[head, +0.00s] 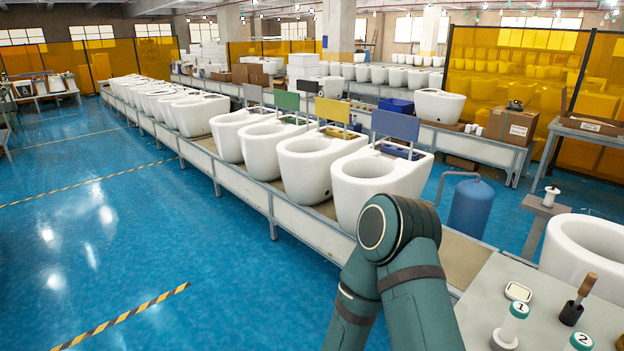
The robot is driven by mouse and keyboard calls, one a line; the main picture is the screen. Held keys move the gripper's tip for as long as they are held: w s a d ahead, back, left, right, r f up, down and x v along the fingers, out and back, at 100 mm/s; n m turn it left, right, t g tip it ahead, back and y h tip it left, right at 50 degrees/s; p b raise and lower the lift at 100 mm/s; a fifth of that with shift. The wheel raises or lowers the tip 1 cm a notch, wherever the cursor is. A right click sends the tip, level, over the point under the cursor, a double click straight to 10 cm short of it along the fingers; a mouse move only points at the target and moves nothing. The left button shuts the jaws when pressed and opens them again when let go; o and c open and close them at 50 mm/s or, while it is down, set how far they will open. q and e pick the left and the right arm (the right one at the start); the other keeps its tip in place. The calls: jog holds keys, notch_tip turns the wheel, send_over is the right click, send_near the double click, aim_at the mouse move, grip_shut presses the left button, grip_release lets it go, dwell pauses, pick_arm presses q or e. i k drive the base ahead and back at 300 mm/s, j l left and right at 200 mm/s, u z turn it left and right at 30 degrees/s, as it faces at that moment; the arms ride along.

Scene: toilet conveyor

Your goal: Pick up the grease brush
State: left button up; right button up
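A brush with a brown wooden handle (587,285), which looks like the grease brush, stands tilted in a small dark pot (571,314) on the grey worktop (545,335) at the lower right. Its lower end is hidden in the pot. One of my arms, teal, rises from the bottom middle and bends at a joint to the left of the worktop. Neither gripper shows, so I cannot see their fingers or what they hold.
A white toilet bowl (583,258) is behind the worktop. A conveyor (232,180) with toilets runs across; blue floor (100,210) is open at left.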

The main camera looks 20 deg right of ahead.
aim_at(590, 280)
jog(key=i+j, duration=0.2)
jog(key=i, duration=0.45)
jog(key=i+j, duration=0.15)
jog(key=i, duration=0.5)
jog(key=i+z, duration=0.6)
jog(key=z, duration=0.15)
jog(key=i+j+z, duration=0.1)
jog(key=i+z, duration=0.3)
jog(key=i+l+z, duration=0.1)
jog(key=z, duration=0.35)
jog(key=i+z, duration=0.3)
jog(key=z, duration=0.2)
jog(key=i+j+z, duration=0.1)
jog(key=z, duration=0.35)
jog(key=i+j, duration=0.05)
jog(key=i, duration=0.05)
